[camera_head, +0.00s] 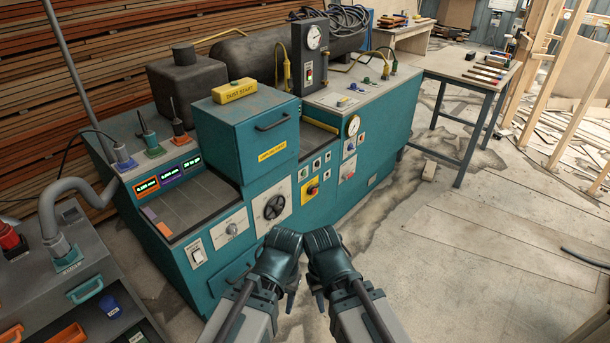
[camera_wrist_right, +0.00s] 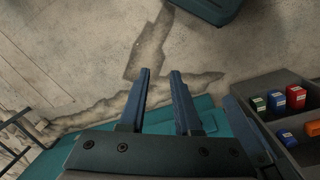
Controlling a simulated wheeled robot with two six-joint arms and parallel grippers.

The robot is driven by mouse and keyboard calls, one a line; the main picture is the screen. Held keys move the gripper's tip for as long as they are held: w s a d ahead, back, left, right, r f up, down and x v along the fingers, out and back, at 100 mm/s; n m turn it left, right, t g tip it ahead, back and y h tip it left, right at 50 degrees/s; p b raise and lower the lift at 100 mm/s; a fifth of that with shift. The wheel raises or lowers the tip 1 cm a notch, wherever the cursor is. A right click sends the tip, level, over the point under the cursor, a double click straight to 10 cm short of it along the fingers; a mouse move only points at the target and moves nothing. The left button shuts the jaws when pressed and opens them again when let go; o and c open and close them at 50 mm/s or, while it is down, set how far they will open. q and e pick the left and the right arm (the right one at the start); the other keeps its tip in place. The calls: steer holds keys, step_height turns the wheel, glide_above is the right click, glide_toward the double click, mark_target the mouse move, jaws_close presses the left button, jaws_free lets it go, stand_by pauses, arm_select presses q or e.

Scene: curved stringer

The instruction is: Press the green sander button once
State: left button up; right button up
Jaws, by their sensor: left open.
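The teal machine bench (camera_head: 345,205) carries a group of small buttons on its front panel, including a green one (camera_head: 303,173). The labels are too small to tell which belongs to the sander. My left gripper (camera_head: 288,290) is in front of and below the panel, apart from the buttons, open and seemingly empty. My right gripper (camera_head: 318,290) is beside it, low in the head view. In the right wrist view its fingers (camera_wrist_right: 160,78) are apart with nothing between them, above the floor.
A yellow emergency-stop plate (camera_head: 311,188) and a dark handwheel (camera_head: 274,207) are near the small buttons. A grey tool cart (camera_head: 30,285) stands at the left. A worktable (camera_head: 455,68) stands at the back right. The floor at right is mostly clear.

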jaws_close()
stand_by(1.4)
